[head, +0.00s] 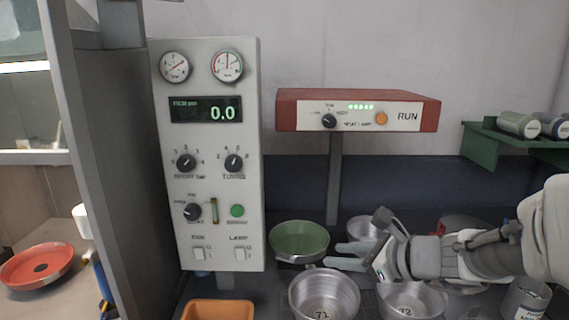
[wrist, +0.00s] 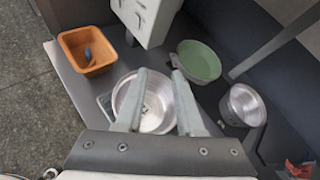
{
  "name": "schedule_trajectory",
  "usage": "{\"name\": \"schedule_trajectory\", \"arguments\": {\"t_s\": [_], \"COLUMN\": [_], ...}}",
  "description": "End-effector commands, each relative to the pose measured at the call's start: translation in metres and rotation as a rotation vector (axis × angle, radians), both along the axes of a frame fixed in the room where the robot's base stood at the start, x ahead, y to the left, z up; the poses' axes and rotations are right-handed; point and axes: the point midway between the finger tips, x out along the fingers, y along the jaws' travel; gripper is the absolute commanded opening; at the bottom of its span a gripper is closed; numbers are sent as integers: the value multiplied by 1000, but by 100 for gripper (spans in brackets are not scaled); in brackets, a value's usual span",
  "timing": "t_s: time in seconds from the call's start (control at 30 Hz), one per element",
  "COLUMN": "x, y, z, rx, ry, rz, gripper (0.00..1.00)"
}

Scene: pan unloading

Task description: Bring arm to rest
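My gripper (head: 340,256) reaches in from the right in the head view, above the metal pans. It also shows in the wrist view (wrist: 158,75), with its two fingers apart and nothing between them. Below the fingers is a metal pan marked 71 (head: 324,294), which also shows in the wrist view (wrist: 125,98). A green pan (head: 299,240) stands behind it, near the fingertips in the head view; the wrist view shows it clear of the fingers (wrist: 200,62). A pan marked 72 (head: 411,301) is partly hidden under my arm.
A grey control panel (head: 208,155) stands left of the pans, and a red heat-lamp box (head: 358,110) is on a post behind. An orange bin (wrist: 88,50) holds a blue item. Another metal pan (wrist: 243,105) stands at right. A green shelf (head: 500,137) holds canisters.

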Motion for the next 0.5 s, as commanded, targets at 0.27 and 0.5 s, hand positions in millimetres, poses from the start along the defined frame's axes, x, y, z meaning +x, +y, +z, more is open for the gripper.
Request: {"name": "schedule_trajectory", "arguments": {"t_s": [0.27,0.5], "x": [-92,-155], "y": [41,26], "z": [9,5], "rx": [-567,-1087], "ry": [-251,-447], "rz": [581,1056], "gripper": [37,37]}}
